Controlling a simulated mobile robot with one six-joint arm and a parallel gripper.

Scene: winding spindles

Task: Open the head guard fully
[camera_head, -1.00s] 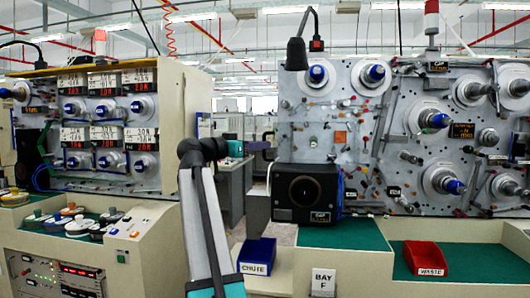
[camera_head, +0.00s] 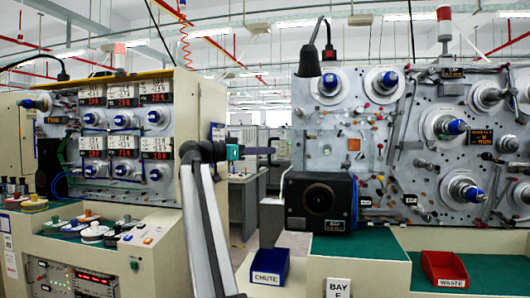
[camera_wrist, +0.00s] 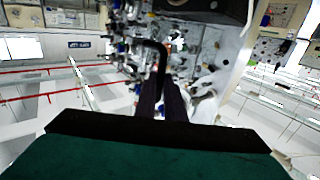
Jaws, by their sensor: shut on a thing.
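The black box-shaped head unit (camera_head: 340,217) with a round dark opening stands on the right machine's front; I cannot clearly pick out the head guard's panel or how far open it is. My gripper (camera_head: 270,150) is at the bar's upper end, left of and above the unit. In the wrist view, the two dark fingers of my gripper (camera_wrist: 162,95) are closed together on the hooked black bar (camera_wrist: 160,55). Part of the head unit (camera_wrist: 200,10) shows at the top there.
A blue CHUTE bin (camera_head: 270,266) and a red WASTE bin (camera_head: 445,268) stand on the ledge below. The right panel (camera_head: 400,150) carries several protruding blue-tipped spindles. A lamp (camera_head: 310,60) hangs above. The left console (camera_head: 120,130) stands beside my arm, with an aisle between the machines.

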